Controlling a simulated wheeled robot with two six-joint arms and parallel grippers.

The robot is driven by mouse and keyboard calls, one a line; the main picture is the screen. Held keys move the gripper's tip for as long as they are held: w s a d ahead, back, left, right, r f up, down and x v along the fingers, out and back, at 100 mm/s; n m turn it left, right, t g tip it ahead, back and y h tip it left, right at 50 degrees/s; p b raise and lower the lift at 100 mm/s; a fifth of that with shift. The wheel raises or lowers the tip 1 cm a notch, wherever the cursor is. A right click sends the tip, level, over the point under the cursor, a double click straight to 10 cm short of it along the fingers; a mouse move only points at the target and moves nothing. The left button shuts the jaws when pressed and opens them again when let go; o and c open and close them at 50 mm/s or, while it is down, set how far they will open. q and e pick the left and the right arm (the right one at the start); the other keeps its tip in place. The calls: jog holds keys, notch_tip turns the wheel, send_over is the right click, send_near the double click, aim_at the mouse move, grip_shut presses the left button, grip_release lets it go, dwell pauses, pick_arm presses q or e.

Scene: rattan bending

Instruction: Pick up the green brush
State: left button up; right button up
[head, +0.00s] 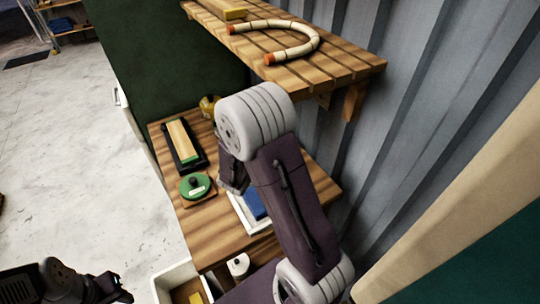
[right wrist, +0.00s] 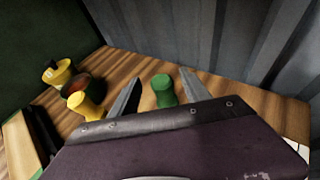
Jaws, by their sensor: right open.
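In the right wrist view a green knob-topped piece (right wrist: 163,90), which looks like the green brush's handle, stands upright on the wooden table. My right gripper (right wrist: 161,76) is open, with one finger on each side of the green piece in the picture. I see no clear contact. In the head view my right arm covers this spot, so the brush is hidden there. My left gripper (head: 118,289) is low at the left in the head view, away from the table, and its jaws are too dark to judge.
A yellow knob-topped piece (right wrist: 86,107) and a yellow tin (right wrist: 57,74) stand left of the green one. The table also holds a green disc (head: 195,186), a dark tray (head: 199,160) and a blue item (head: 254,203). A slatted shelf (head: 345,68) overhangs the back; a corrugated wall is behind.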

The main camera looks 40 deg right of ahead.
jog(key=x, duration=0.5)
jog(key=shift+d+f, duration=0.1)
jog(key=shift+f, duration=0.05)
jog(key=shift+s, duration=0.1)
jog(key=c, duration=0.4)
grip_shut()
notch_tip(320, 180, up, 10)
jog(key=p, duration=0.2)
